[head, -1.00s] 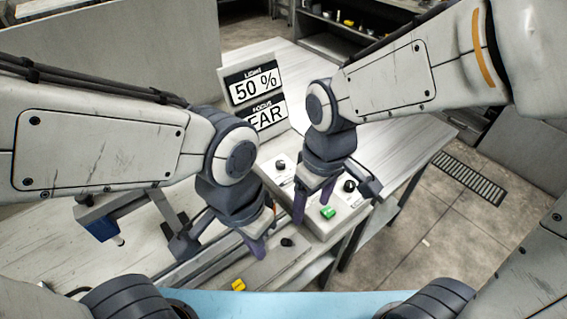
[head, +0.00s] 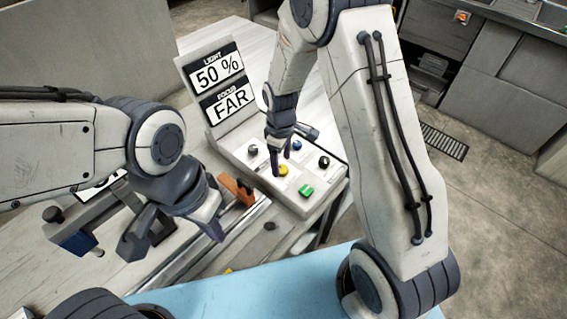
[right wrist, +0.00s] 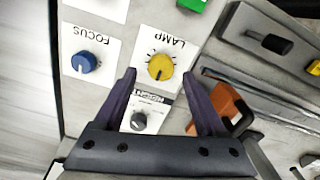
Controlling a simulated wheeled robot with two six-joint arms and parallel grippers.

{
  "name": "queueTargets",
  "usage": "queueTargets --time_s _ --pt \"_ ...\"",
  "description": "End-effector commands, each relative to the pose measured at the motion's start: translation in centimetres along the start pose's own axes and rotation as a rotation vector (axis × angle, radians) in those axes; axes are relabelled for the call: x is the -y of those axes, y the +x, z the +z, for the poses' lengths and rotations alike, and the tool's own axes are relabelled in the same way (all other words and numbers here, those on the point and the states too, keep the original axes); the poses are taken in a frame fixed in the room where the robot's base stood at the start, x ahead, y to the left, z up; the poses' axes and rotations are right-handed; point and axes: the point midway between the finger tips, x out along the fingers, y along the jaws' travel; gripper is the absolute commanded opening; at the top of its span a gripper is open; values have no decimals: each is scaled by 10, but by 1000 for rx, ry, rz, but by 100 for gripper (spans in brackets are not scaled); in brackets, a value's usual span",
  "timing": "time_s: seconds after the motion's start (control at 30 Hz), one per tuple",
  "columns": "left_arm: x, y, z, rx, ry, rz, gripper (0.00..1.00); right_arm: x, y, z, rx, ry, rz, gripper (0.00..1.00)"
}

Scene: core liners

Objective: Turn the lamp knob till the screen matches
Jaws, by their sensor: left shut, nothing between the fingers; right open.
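The yellow lamp knob (right wrist: 160,66) sits on a white label marked LAMP, with a pale pointer mark on the side toward my gripper. In the head view the lamp knob (head: 284,171) is on the grey control box (head: 268,180). The screen (head: 216,85) behind the box reads LIGHT 50 % and FOCUS FAR. My right gripper (right wrist: 160,74) is open, its fingertips appearing on either side of the lamp knob; contact cannot be told. It also shows in the head view (head: 286,160). My left gripper (head: 214,232) is shut and empty, left of the box.
Beside the lamp knob are a blue focus knob (right wrist: 86,62), a dark height knob (right wrist: 140,120) and a green button (head: 306,191). Another black knob (head: 323,161) is at the box's right. An orange block (head: 240,190) stands by a rail left of the box.

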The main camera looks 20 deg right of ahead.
Motion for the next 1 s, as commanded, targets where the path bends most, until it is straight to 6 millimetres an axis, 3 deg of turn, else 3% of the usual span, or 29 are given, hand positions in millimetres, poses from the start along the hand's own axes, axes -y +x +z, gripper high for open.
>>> queueTargets --time_s 0.2,0.53,0.7,0.73,1.0 --pt "0 -4 0 0 0 0 0 0 23 1 1 2 -1 74" --pt "0 -3 0 0 0 0 0 -1 26 2 0 4 0 74" --pt "0 -3 0 0 0 0 0 -1 26 2 0 4 0 8" --pt "0 -3 0 0 0 0 0 -1 26 2 0 4 0 0" --pt "0 -4 0 0 0 0 0 -2 26 2 -2 109 2 0"
